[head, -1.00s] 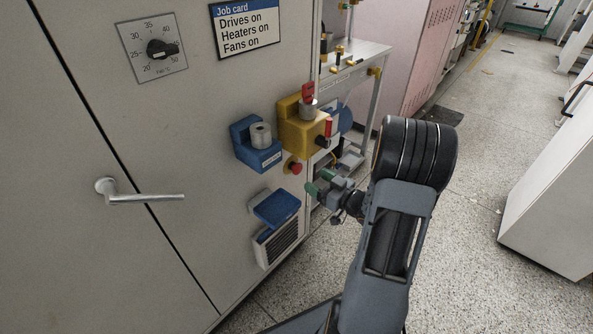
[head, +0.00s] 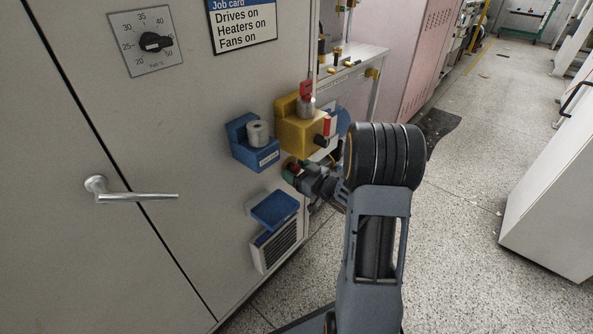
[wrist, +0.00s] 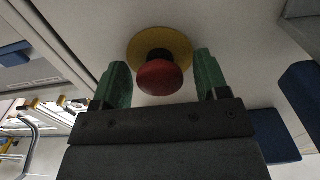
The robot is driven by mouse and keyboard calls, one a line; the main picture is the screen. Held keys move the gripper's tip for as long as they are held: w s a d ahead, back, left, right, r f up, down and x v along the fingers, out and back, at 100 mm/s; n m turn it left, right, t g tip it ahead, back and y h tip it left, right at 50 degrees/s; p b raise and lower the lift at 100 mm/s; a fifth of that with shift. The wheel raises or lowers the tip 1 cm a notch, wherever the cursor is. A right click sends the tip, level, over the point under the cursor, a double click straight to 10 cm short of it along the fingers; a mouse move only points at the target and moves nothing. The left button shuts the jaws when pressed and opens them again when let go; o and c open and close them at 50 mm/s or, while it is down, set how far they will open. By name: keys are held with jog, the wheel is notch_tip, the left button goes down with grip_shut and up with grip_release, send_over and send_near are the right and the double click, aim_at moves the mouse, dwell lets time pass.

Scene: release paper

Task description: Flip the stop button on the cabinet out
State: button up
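The stop button is a red mushroom knob (wrist: 160,78) on a yellow round plate (wrist: 160,42), mounted on the cabinet's grey face. In the wrist view my gripper (wrist: 168,84) is open, with one green fingertip on each side of the red knob. Gaps show between the knob and both fingers. In the head view my gripper (head: 290,171) is at the cabinet (head: 130,240) below the yellow box, and it mostly hides the button there.
Above the button are a yellow box (head: 290,130) with a red key-like part and a blue holder (head: 240,150) with a grey roll. Below are a blue lidded box (head: 275,209) and a vent (head: 278,248). A door handle (head: 130,192) is left. Open floor lies right.

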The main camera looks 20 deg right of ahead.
jog(key=c, duration=1.2)
jog(key=shift+p+v, duration=0.3)
jog(key=shift+v, duration=0.55)
jog(key=shift+f, duration=0.1)
jog(key=o, duration=1.1)
jog(key=shift+s+d, duration=0.1)
jog(key=shift+s, duration=0.1)
jog(key=shift+o, duration=0.8)
jog(key=p+v, duration=0.3)
jog(key=v, duration=1)
jog(key=shift+s, duration=0.3)
jog(key=shift+d, duration=0.2)
